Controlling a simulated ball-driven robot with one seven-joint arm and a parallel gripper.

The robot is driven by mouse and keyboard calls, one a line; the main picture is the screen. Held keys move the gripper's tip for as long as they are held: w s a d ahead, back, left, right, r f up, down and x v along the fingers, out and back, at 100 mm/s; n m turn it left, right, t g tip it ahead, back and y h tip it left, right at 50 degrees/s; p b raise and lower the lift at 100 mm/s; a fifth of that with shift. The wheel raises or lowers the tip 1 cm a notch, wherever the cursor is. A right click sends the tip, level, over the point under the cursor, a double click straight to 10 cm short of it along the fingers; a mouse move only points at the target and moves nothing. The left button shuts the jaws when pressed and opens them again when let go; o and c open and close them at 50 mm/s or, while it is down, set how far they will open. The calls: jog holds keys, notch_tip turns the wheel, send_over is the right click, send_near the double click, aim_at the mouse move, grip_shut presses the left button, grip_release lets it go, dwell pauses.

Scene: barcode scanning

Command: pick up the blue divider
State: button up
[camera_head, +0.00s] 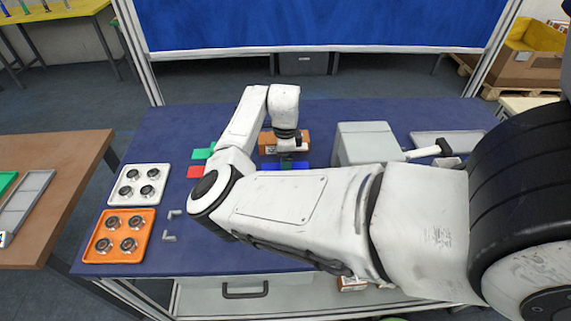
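The blue divider (269,166) lies on the dark blue table top (350,106) near the middle, in front of a brown box. Its bright blue shows on both sides of my gripper (287,163), which points down over its middle. The gripper's dark fingers are small and partly merge with the divider, so I cannot tell whether they are open or shut, or whether they touch it. My white arm reaches in from the right and covers the table in front of the divider.
A green piece (203,153) and a red piece (194,171) lie left of the divider. A white tray (123,199) and an orange tray (91,249), with round parts, stand at the left. A grey box (366,142) and a white-handled scanner (428,151) are at the right. The table's back left is clear.

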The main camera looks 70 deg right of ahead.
jog(key=shift+f, duration=0.55)
jog(key=c, duration=1.1)
